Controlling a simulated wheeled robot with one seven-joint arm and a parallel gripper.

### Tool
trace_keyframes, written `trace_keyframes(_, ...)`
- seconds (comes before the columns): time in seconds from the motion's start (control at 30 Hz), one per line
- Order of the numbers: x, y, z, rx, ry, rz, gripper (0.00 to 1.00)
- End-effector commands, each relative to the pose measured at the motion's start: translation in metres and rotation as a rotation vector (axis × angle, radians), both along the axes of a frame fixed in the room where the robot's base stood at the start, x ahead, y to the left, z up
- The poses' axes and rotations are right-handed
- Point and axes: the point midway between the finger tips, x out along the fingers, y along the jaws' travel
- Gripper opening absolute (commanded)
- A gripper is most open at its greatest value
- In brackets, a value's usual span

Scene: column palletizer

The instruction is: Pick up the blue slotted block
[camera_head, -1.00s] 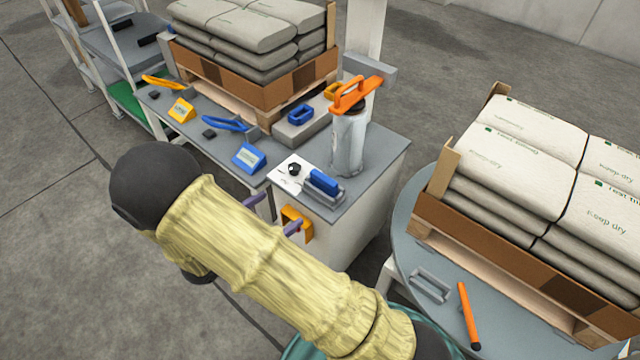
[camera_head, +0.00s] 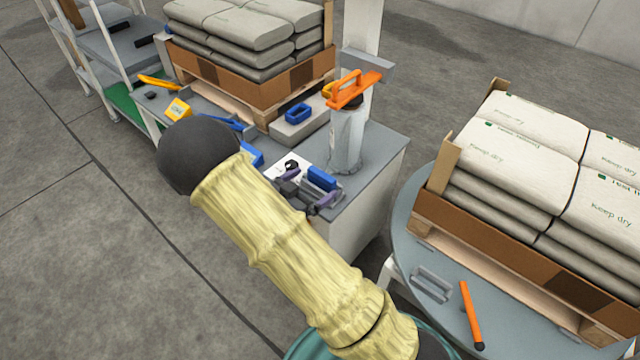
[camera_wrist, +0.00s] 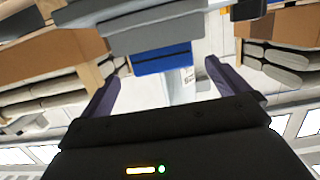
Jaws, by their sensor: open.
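The blue slotted block (camera_head: 322,179) sits in a grey holder (camera_head: 326,195) on the grey-topped cabinet. In the wrist view the block (camera_wrist: 162,60) is a blue face with a dark line across it, against the grey holder (camera_wrist: 155,32). My gripper (camera_head: 308,188) is open, with its purple fingers close to the block in the head view. In the wrist view my gripper (camera_wrist: 158,73) has one finger on each side of the block's face, with gaps to both. I cannot tell how deep the fingertips reach. My arm hides part of the cabinet front.
A silver canister (camera_head: 346,143) with an orange handled tool (camera_head: 354,90) on top stands just behind the block. A blue ring-shaped piece (camera_head: 298,113) lies on a grey box. A pallet of sacks (camera_head: 245,75) stands at the back. A round table (camera_head: 409,250) is at right.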

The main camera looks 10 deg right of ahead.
Motion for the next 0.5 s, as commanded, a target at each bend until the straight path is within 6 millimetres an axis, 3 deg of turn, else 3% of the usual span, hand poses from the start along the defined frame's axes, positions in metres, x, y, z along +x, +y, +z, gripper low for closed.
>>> trace_keyframes(0.3,0.001,-0.003,-0.001,0.0,0.0,-0.002,1.0)
trace_keyframes(0.5,0.016,-0.021,-0.012,0.0,-0.001,-0.005,1.0)
